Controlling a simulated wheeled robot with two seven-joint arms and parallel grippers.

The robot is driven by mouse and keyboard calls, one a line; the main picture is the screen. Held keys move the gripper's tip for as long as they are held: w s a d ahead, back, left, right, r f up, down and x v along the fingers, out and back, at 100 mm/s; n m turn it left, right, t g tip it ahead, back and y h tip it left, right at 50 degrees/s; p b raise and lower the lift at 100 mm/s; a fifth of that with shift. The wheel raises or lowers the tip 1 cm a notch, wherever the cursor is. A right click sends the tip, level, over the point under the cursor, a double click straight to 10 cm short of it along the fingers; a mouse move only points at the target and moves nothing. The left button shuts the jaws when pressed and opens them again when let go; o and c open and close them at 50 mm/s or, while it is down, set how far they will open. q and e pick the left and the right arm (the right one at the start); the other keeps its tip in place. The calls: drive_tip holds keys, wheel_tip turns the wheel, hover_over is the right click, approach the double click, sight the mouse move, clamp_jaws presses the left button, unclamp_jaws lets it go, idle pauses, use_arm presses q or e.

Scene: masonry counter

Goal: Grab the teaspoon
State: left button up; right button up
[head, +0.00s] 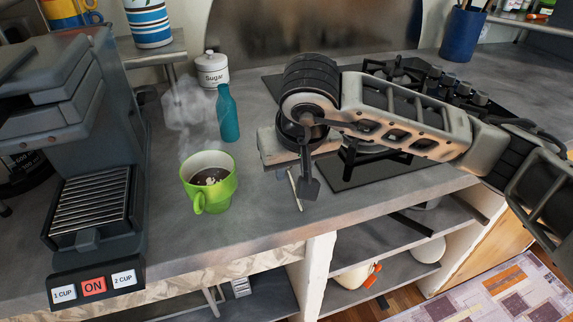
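A thin, pale handle-like piece (295,192), which looks like the teaspoon, lies on the counter near its front edge, right of the green mug. The rest of it is hidden by my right gripper. My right gripper (308,182) reaches in from the right and points down right over and beside this piece. One dark fingertip shows just to the right of it. I cannot tell whether the fingers touch it or how far apart they are. My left gripper is not in view.
A steaming green mug (209,182) with dark drink stands left of the gripper. A teal bottle (228,116) and a white sugar jar (212,71) stand behind it. A coffee machine (90,170) fills the left. A black hob (370,172) lies under my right arm.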

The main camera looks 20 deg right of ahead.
sight(291, 181)
drive_tip(key=shift+x, duration=1.2)
clamp_jaws()
